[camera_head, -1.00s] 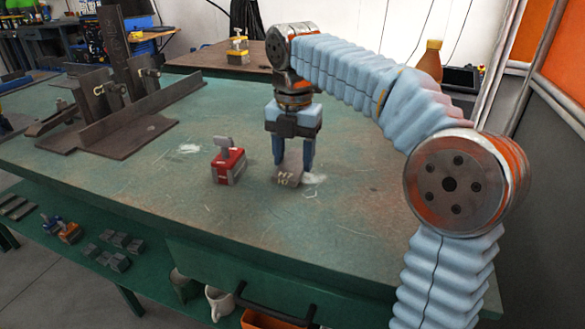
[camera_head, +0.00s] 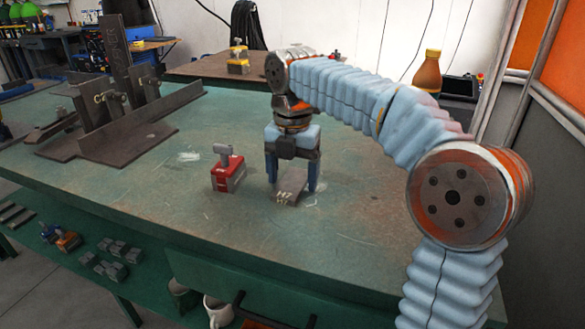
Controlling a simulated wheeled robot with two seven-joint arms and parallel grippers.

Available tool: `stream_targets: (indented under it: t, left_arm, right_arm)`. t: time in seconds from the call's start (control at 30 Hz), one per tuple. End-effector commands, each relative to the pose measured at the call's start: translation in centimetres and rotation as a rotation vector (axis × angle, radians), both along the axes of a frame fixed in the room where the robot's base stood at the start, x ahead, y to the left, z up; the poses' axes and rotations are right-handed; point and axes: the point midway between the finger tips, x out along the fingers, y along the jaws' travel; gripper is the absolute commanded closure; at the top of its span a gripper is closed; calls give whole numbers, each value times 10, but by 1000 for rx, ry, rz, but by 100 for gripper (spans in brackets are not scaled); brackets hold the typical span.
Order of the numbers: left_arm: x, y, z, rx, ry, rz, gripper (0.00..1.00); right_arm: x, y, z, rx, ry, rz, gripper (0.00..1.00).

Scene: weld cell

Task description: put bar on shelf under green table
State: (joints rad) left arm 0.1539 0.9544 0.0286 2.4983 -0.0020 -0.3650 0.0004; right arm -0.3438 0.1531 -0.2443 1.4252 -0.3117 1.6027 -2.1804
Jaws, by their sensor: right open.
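A short dark metal bar (camera_head: 289,188) with chalk marks lies on the green table (camera_head: 200,210). My right gripper (camera_head: 292,187) points down over the bar and is open, with one blue finger on each side of it. The fingertips are at about the table top's height; whether they touch the bar I cannot tell. The shelf (camera_head: 80,240) under the green table shows at the lower left, with several small metal blocks (camera_head: 115,258) on it. My left gripper is not in view.
A red magnet block (camera_head: 228,170) stands just left of the bar. A steel welding fixture (camera_head: 130,135) takes up the table's left rear. A white mug (camera_head: 218,312) and a dark handle show below the front edge. The table's front middle is clear.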

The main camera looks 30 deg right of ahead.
Motion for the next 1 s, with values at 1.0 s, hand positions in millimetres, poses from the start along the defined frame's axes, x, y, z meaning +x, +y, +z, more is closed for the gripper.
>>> stream_targets:
  t: [1.0]
  left_arm:
    - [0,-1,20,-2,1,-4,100]
  right_arm:
    - [-36,45,122,-272,-220,2,17]
